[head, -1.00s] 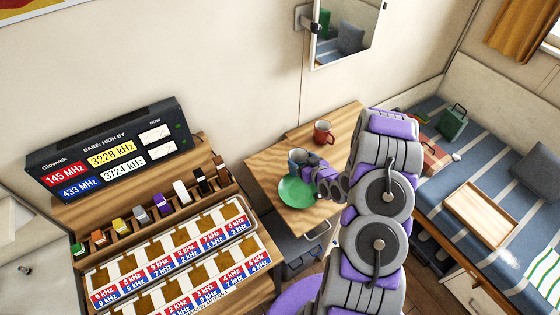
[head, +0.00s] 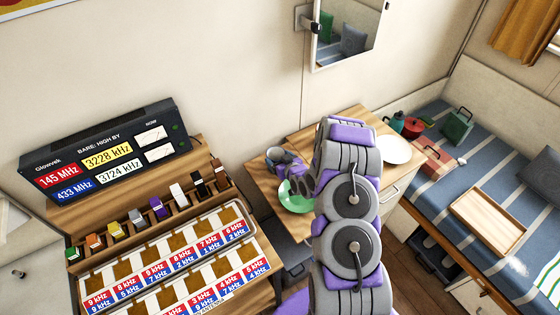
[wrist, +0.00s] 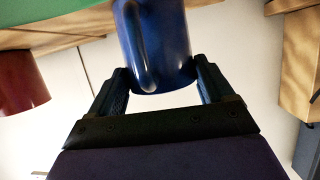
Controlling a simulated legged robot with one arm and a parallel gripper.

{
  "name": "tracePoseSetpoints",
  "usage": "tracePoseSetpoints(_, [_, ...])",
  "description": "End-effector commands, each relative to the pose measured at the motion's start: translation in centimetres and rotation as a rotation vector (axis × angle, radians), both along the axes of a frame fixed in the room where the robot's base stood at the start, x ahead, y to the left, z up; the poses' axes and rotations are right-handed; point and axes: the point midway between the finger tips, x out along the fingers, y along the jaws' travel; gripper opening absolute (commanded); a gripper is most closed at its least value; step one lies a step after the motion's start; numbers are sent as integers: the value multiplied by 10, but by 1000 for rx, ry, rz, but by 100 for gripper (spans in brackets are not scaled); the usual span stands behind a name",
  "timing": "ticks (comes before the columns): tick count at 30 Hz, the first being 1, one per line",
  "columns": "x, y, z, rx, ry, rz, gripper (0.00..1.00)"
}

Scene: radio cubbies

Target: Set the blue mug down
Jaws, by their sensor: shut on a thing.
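The blue mug (head: 274,156) is between the fingers of my gripper (head: 290,168), over the back left part of the small wooden table (head: 263,180). In the wrist view, the fingers of my gripper (wrist: 161,80) are shut on both sides of the blue mug (wrist: 165,35). The green plate (head: 294,200) lies on the table, nearer than the mug, and it also shows at the top of the wrist view (wrist: 50,12). I cannot tell whether the mug's base touches the table.
A red mug (wrist: 18,82) shows in the wrist view; my arm hides it in the head view. A white plate (head: 393,150) lies right of my arm. The radio rack (head: 110,150) stands left of the table. The bed (head: 445,185) holds a wooden tray (head: 488,220).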

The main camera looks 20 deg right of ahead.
Motion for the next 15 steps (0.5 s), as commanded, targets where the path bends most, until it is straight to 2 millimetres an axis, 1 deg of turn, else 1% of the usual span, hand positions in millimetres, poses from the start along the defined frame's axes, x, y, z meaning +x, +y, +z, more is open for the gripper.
tracePoseSetpoints(1, [-1, 5, -2, -1, 5, 5, 40])
tracePoseSetpoints(3, [-1, 6, -1, -2, 5, 5, 40])
tracePoseSetpoints(10, [-1, -4, -6, 9, 5, 3, 40])
tracePoseSetpoints(11, [-1, -5, -6, 11, 5, 2, 84])
tracePoseSetpoints(15, [-1, -8, -6, 13, 5, 2, 97])
